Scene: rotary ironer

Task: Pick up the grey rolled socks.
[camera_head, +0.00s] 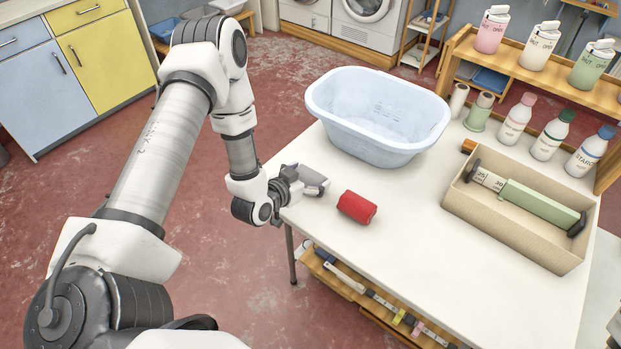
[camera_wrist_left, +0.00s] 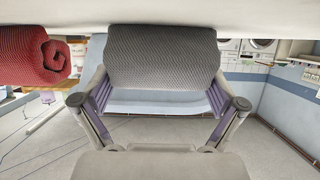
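The grey rolled socks (camera_head: 313,180) lie at the table's left edge, just beyond my left gripper (camera_head: 291,186). In the left wrist view, the grey roll (camera_wrist_left: 162,57) fills the upper middle, and the table surface shows along the top. My left gripper's fingers (camera_wrist_left: 160,98) are spread wide, one towards each end of the roll. I cannot tell whether the pads touch it. A red roll (camera_head: 357,207) lies on the table to the right of the grey one. It also shows at the upper left in the left wrist view (camera_wrist_left: 40,60). My right gripper is not in view.
A pale blue basin (camera_head: 378,112) stands behind the rolls on the white table (camera_head: 400,250). A beige box (camera_head: 520,232) holding a green-and-white bar is at the right. Several bottles (camera_head: 515,118) stand at the back right.

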